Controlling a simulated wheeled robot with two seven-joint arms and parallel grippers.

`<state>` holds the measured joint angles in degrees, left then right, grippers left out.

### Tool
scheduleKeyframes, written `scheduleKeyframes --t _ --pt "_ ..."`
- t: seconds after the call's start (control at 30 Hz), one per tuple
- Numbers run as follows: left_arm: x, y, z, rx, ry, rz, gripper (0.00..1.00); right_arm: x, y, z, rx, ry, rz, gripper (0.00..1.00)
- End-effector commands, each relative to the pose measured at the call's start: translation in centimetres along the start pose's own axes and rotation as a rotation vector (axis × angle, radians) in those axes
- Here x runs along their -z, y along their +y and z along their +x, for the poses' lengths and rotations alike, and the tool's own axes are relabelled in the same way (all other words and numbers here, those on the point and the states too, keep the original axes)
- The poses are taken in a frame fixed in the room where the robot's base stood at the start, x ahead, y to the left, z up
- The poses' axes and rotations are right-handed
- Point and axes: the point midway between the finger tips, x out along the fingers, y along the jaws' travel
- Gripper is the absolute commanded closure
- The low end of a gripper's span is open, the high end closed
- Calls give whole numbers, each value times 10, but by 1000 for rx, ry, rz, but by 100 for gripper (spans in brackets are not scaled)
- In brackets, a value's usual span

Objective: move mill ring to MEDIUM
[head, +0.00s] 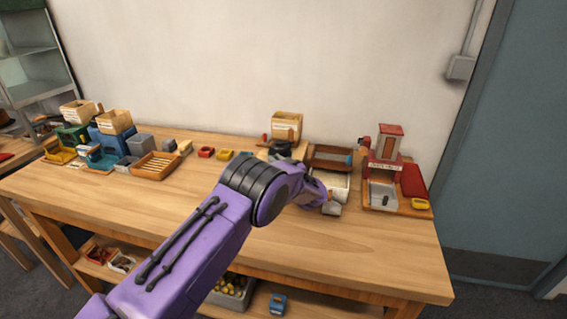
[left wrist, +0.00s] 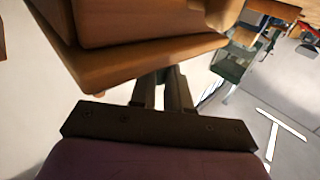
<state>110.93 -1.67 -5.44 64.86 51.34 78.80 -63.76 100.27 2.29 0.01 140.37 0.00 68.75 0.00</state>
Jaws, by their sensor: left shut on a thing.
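The mill (head: 287,127), a wooden hopper box on a wooden body, stands at the back of the bench, right of the middle. In the left wrist view a wooden body (left wrist: 150,62), likely the mill's, fills the top close to the camera. My left gripper (left wrist: 168,85) has its dark fingers close together, shut on a part at the underside of this wood, which I take for the mill ring. The ring itself and any size marks are hidden. In the head view my purple arm covers the left hand. My right gripper is not in view.
A red-roofed station (head: 388,145) with a tray stands at the right. Wooden trays (head: 330,157) lie beside the mill. More hopper machines (head: 115,122) and a slatted wooden tray (head: 157,165) are at the left. The bench front (head: 140,200) is clear.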

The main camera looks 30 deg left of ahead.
Motion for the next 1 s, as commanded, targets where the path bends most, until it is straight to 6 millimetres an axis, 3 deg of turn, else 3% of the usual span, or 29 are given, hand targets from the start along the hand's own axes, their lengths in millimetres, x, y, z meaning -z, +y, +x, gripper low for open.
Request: scheduleKeyframes --t 0.23,0.27,0.33,0.67,0.77,1.0 --pt "-1 0 0 2 -1 0 100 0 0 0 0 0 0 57" --pt "-1 0 0 2 -1 0 80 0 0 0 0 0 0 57" --pt "-1 0 0 0 -1 0 58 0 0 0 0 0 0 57" --pt "-1 3 -5 -5 0 0 58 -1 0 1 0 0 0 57" --pt "-2 4 -20 -6 0 -1 58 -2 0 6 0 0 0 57" --pt "-3 2 -77 -6 1 0 58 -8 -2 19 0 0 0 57"
